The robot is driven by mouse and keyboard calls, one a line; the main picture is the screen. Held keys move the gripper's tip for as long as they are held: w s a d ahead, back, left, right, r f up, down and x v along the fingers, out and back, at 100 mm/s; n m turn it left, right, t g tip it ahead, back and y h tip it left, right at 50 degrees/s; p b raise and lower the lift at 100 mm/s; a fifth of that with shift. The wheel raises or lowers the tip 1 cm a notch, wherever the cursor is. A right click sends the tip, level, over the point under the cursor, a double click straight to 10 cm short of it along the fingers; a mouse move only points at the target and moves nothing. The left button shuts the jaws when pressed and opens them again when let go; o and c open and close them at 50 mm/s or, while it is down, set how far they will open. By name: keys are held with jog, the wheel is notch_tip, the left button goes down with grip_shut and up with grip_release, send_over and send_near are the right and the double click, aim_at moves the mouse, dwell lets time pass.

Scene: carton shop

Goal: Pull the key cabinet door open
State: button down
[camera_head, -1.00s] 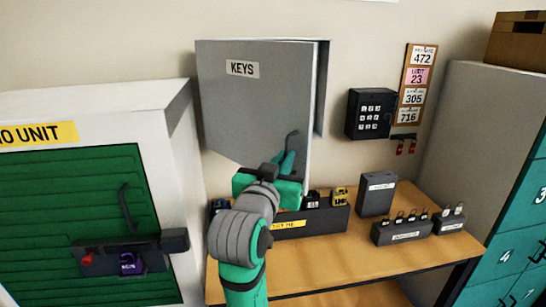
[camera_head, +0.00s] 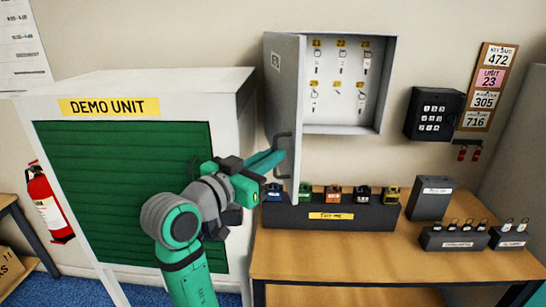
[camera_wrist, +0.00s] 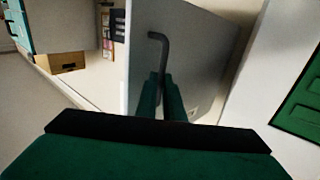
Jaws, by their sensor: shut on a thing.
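The grey key cabinet (camera_head: 378,118) hangs on the wall with its door (camera_head: 299,110) swung wide open toward me, seen nearly edge-on in the head view. Several keys on hooks with yellow number tags show inside. My gripper (camera_head: 279,158) is at the door's outer face, shut on the dark bar handle (camera_head: 284,140). In the wrist view the green fingers (camera_wrist: 161,98) close around the lower part of the handle (camera_wrist: 158,50), and the door panel (camera_wrist: 190,60) fills the middle. The exact finger contact is partly hidden.
The white demo unit (camera_head: 160,84) with a green shutter stands close on the left of my arm. Below the cabinet, a wooden desk (camera_head: 340,262) carries a dark rack (camera_head: 375,215) of padlocks and several dark boxes. A black keypad box (camera_head: 434,113) hangs at right.

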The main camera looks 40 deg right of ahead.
jog(key=shift+w+a+f, duration=0.1)
jog(key=shift+w, duration=0.35)
jog(key=c, duration=1.9)
grip_release()
jog(key=shift+d+f, duration=0.15)
jog(key=shift+d, duration=0.05)
jog(key=shift+s+a, duration=0.1)
jog(key=s+a, duration=0.2)
jog(key=a, duration=0.8)
jog(key=shift+a, duration=0.3)
jog(key=shift+w, duration=0.1)
